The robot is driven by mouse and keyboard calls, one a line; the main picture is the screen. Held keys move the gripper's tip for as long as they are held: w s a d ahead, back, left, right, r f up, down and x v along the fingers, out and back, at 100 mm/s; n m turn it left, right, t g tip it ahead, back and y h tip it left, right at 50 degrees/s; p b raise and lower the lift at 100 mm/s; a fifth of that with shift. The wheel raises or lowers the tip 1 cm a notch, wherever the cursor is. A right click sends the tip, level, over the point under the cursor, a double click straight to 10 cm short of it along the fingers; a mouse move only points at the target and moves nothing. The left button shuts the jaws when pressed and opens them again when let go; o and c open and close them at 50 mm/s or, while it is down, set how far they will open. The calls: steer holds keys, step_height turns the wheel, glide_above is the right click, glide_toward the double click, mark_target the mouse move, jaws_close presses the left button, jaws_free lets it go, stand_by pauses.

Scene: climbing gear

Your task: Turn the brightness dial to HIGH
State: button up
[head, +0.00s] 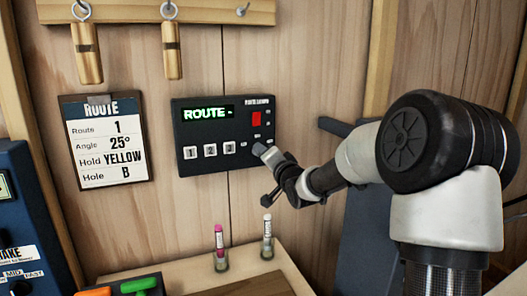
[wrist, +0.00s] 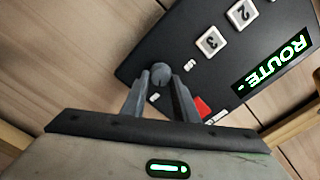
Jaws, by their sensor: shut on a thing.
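A black control panel (head: 198,165) with a green ROUTE display (head: 207,113) is on the wooden wall, and fills the upper right of the wrist view (wrist: 175,45). The dial (wrist: 160,74) is a round grey knob near the panel's edge, on the same side as a red button (wrist: 203,106). My gripper (wrist: 161,84) is shut on the dial, one finger on each side. In the head view my gripper (head: 268,158) is at the panel's lower right corner and largely hides the dial. The dial's pointer and its brightness marks are not readable.
Three numbered buttons (head: 211,150) are low on the panel. A ROUTE card (head: 106,141) hangs to its left. Two brass-coloured weights (head: 87,53) hang above. Two small marker-like tubes (head: 220,247) stand on a ledge below. A blue box (head: 30,225) is at the left edge.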

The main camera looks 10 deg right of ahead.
steer(key=shift+r+m, duration=0.1)
steer(key=shift+m, duration=0.6)
steer(key=o, duration=1)
steer(key=shift+s, duration=0.1)
steer(key=s+d, duration=0.1)
steer(key=s, duration=0.4)
steer(key=s+d, duration=0.1)
steer(key=s, duration=0.5)
steer(key=s+d, duration=0.1)
steer(key=s, duration=0.5)
steer(key=shift+d, duration=0.2)
steer(key=shift+w+p, duration=0.1)
steer(key=shift+p, duration=0.2)
